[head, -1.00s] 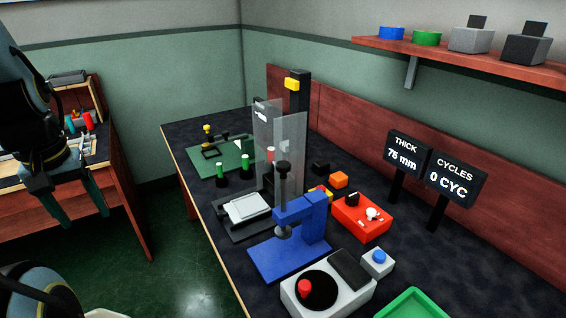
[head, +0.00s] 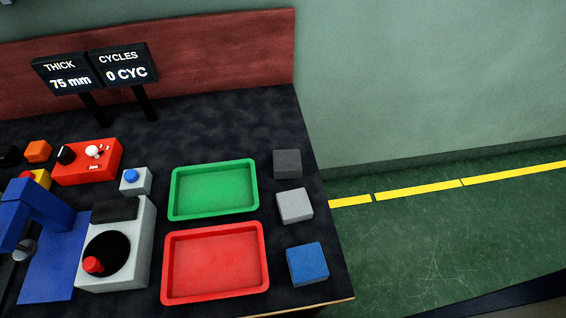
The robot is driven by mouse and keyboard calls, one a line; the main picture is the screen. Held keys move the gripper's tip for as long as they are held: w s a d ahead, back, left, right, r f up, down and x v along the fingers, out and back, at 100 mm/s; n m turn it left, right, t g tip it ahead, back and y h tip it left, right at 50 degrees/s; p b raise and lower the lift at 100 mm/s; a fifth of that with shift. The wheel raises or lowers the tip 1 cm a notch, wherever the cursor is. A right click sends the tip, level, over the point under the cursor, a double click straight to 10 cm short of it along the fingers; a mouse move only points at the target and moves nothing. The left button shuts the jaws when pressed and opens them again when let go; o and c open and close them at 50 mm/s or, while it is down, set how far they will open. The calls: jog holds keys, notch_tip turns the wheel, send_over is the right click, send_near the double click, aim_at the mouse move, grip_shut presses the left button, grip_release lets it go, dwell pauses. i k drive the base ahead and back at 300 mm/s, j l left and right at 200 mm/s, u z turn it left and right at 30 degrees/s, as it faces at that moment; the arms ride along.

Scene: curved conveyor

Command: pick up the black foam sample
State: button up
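The black foam sample (head: 287,164) is a dark cube in the head view. It sits on the dark bench top near its right end, right of the green tray. A light grey cube (head: 295,206) and a blue cube (head: 307,264) stand in front of it in a rough column, with gaps between them. My gripper is not in the current head view.
A green tray (head: 174,192) and a red tray (head: 262,262) lie empty left of the cubes. Further left are a white box with a red knob (head: 141,255), a blue press (head: 42,265) and a red control box (head: 107,160). Two displays (head: 92,68) stand behind.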

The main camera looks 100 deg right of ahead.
aim_at(288, 164)
jog(key=k+j+z, duration=0.3)
jog(key=k+j, duration=0.3)
jog(key=k+l+z, duration=0.3)
jog(key=k+l, duration=0.2)
jog(key=k+l+z, duration=0.3)
jog(key=k+l, duration=0.25)
jog(key=l, duration=0.25)
jog(key=k+l, duration=0.1)
jog(key=l, duration=0.2)
jog(key=k+z, duration=0.05)
